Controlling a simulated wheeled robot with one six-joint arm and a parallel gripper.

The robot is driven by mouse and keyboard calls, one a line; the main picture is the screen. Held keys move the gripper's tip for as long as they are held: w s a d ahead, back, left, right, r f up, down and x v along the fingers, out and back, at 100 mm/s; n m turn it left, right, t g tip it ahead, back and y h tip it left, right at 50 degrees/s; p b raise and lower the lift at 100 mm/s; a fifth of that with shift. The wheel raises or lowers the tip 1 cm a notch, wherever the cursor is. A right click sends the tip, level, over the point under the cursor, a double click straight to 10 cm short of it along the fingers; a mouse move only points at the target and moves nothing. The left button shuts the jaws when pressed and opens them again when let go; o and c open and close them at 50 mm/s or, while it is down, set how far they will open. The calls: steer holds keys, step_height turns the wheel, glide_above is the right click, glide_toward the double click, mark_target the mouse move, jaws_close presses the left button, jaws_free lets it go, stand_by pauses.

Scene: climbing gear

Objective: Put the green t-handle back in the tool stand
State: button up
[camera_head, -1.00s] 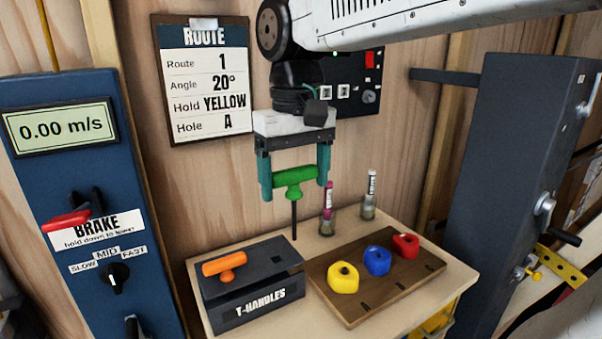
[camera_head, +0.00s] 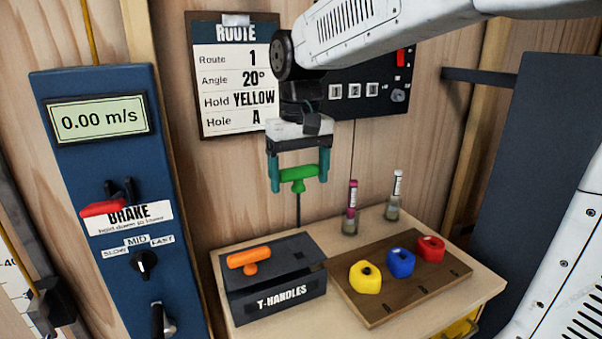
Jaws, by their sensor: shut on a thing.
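The green t-handle (camera_head: 298,178) is between the fingers of my gripper (camera_head: 299,172), which is shut on its crossbar. Its dark shaft points straight down. The black tool stand (camera_head: 275,303), labelled T-HANDLES, sits on the left of the wooden table. The shaft's tip appears over or just behind the stand's right rear part; the exact gap cannot be told. An orange t-handle (camera_head: 249,261) stands in the left part of the stand. A small dark slot shows in the stand's top at the right.
A wooden board (camera_head: 375,312) right of the stand carries yellow (camera_head: 365,277), blue (camera_head: 401,262) and red (camera_head: 431,248) holds. Two small bottles (camera_head: 350,222) with upright markers stand behind it. A blue brake panel (camera_head: 112,190) rises at the left.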

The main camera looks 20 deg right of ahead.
steer(key=shift+f, duration=0.1)
steer(key=f, duration=0.4)
steer(key=shift+s, duration=0.2)
steer(key=shift+f, duration=5.75)
steer(key=o, duration=1.1)
steer(key=shift+c, duration=0.2)
steer(key=shift+r, duration=3.9)
steer(key=s+d+t, duration=0.1)
steer(key=s+d, duration=0.2)
steer(key=s, duration=1.8)
steer(key=shift+s+r, duration=0.15)
steer(key=shift+r, duration=0.2)
